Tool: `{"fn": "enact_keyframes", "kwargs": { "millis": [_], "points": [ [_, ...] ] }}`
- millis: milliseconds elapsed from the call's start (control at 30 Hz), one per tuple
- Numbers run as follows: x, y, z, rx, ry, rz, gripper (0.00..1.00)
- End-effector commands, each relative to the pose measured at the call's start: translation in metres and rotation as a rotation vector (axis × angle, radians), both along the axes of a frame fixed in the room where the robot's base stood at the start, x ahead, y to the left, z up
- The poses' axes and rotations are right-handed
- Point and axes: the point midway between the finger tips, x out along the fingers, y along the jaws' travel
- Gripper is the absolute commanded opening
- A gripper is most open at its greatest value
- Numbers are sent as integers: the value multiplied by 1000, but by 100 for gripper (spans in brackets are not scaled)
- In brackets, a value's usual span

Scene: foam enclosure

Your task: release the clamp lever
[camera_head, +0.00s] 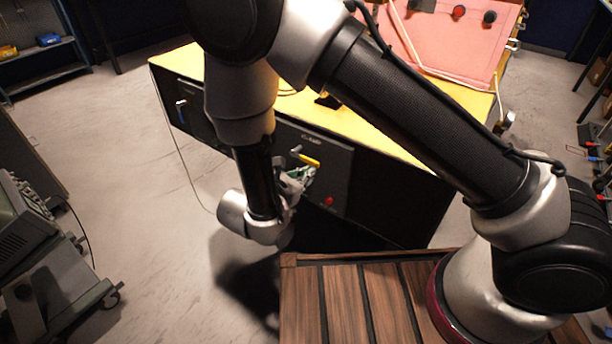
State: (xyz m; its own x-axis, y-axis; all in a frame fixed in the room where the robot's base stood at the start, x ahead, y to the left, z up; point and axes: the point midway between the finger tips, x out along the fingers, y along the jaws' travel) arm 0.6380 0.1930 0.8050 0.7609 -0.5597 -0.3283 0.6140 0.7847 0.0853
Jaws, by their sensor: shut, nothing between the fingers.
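The clamp lever (308,161) has a yellow handle and sits on the dark front panel (335,165) of the yellow-topped bench, under the white "CLAMP" lettering. The handle slants down to the right from a grey pivot. My gripper (306,176) is right by the lever, just below the handle in the picture. It is small here and partly hidden by my own wrist. It is shut and empty. I cannot tell whether it touches the handle.
A red button (329,201) is on the panel, below right of the lever. A blue-handled lever (181,104) is on the bench's left panel. A pink board (450,40) with knobs stands on the yellow bench top (385,135). A grey cart (60,285) stands at left.

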Motion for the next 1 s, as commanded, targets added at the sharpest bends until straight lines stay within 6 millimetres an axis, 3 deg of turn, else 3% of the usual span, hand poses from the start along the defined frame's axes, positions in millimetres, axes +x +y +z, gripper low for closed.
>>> {"fn": "enact_keyframes", "kwargs": {
  "millis": [233,600,1000],
  "points": [
    [-1,9,-41,-3,3,-5,0],
    [-61,57,-10,2,0,-3,0],
    [-74,66,-4,0,2,-7,0]
  ]
}}
